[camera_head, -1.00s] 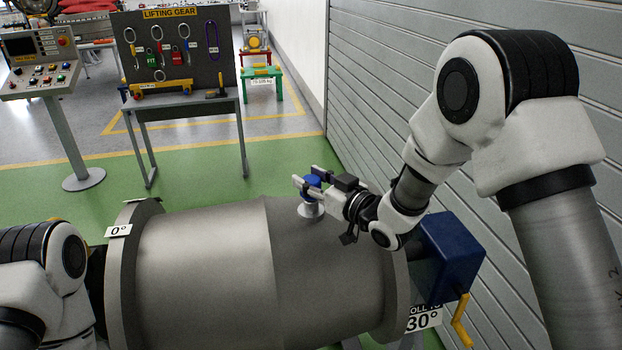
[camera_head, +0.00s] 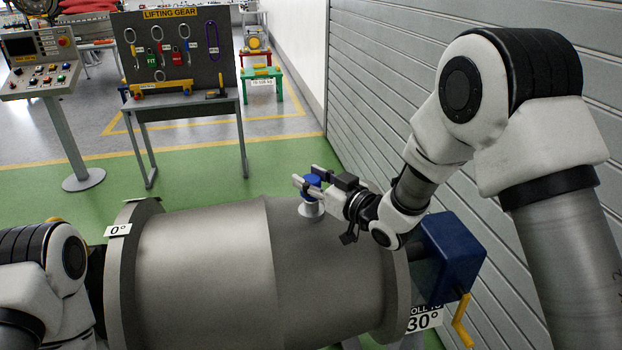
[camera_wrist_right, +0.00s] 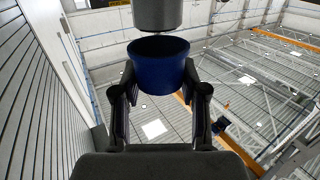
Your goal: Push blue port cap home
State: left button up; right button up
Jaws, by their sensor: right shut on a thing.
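The blue port cap (camera_head: 312,181) sits at the top of a short pale port (camera_head: 311,208) on the upper right of the grey casing (camera_head: 205,265). My right gripper (camera_head: 309,179) comes in from the right and is shut on the cap. In the right wrist view the cap (camera_wrist_right: 158,62) is between the two fingers (camera_wrist_right: 158,95), with the grey end of the port (camera_wrist_right: 157,15) close at its mouth.
A blue box (camera_head: 450,255) with a yellow crank (camera_head: 461,322) is at the casing's right end. A grey slatted wall (camera_head: 385,90) runs close along the right. A lifting gear board (camera_head: 180,50) and a control panel (camera_head: 40,62) stand behind, across green floor.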

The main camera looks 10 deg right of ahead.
pick_arm(q)
jog(key=shift+s+f+b, duration=0.15)
jog(key=shift+f+b, duration=1)
jog(key=shift+b, duration=0.05)
dwell(3.9)
jog(key=shift+a+f+b, duration=0.15)
jog(key=shift+f+b, duration=0.15)
jog(key=shift+f, duration=0.05)
dwell(1.7)
jog(key=shift+r, duration=0.2)
